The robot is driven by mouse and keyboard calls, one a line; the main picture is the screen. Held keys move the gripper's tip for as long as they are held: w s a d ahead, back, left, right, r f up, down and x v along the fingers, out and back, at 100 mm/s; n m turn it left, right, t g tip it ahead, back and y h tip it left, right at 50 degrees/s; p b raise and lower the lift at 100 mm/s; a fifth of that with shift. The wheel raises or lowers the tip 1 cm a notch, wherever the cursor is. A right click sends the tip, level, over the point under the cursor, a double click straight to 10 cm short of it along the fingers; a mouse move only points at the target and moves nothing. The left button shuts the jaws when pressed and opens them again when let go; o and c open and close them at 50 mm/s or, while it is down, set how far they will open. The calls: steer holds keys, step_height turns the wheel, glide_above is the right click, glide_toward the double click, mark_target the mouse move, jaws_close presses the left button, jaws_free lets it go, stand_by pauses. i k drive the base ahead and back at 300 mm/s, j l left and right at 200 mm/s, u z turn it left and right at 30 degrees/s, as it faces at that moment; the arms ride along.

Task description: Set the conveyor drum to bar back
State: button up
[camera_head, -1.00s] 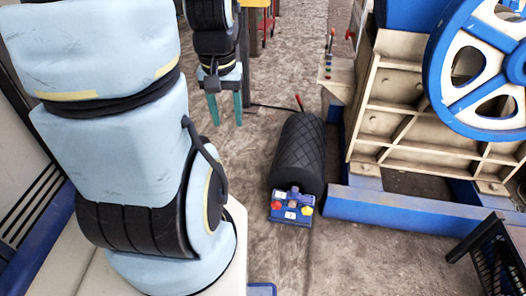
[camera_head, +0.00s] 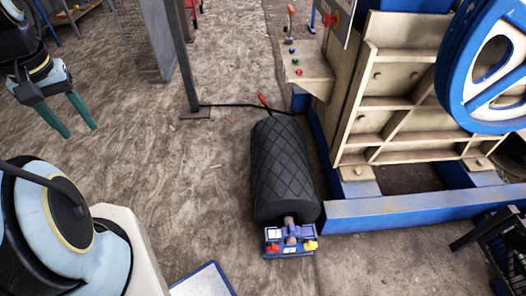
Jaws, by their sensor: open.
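The conveyor drum (camera_head: 282,168) is a dark cylinder with a diamond-patterned surface, lying on the dirt floor left of the crusher frame. A small blue control box (camera_head: 289,241) with red and yellow parts and white labels sits at its near end. A red-tipped bar or lever (camera_head: 263,100) shows at the drum's far end. My gripper (camera_head: 82,124) is at the upper left, open and empty, its two teal fingers spread apart. It is well left of the drum and apart from it. The labels are too small to read.
The crusher frame (camera_head: 408,105) with its blue wheel stands at the right, on a blue base beam (camera_head: 415,210). A panel with coloured buttons (camera_head: 303,72) is behind the drum. A dark post (camera_head: 182,60) stands behind left. Bare floor lies between my gripper and the drum.

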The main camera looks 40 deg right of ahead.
mark_target(284, 192)
steer(key=i, duration=2.25)
steer(key=i+z, duration=0.15)
steer(key=i, duration=0.4)
steer(key=i+j+z, duration=0.2)
steer(key=i, duration=0.3)
steer(key=i+j+z, duration=0.15)
steer(key=i, duration=0.4)
steer(key=z, duration=3.55)
